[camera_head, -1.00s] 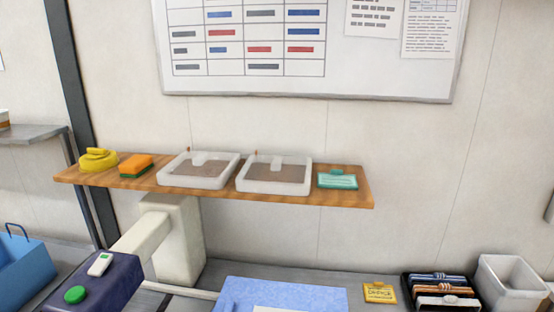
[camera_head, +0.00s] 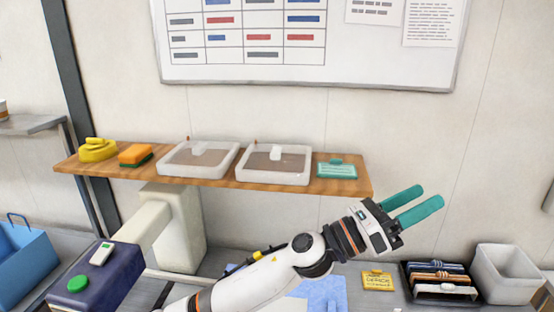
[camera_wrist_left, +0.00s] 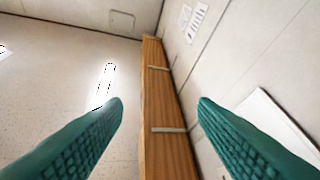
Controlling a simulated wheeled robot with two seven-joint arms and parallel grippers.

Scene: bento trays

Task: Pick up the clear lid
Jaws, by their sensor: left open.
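On the wooden shelf stand two white trays, a left tray (camera_head: 166,173) and a right tray (camera_head: 244,180), both with brownish insides. A pale block like a handle shows on each, on the left tray (camera_head: 200,148) and on the right tray (camera_head: 277,153). They look like handles of clear lids, but the see-through panels are hard to make out. My left gripper (camera_head: 430,197) is open and empty, right of the shelf's right end and apart from the trays. In the left wrist view my open fingers (camera_wrist_left: 160,106) straddle the shelf in the picture; no tray shows there. My right gripper is not in view.
The wooden shelf (camera_head: 330,188) also holds a yellow object (camera_head: 97,151), an orange and green sponge (camera_head: 135,155) and a teal card-like item (camera_head: 337,170). Below right are a yellow sign (camera_head: 377,281), a dark rack (camera_head: 440,281) and a white bin (camera_head: 505,277). A wall lies behind.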

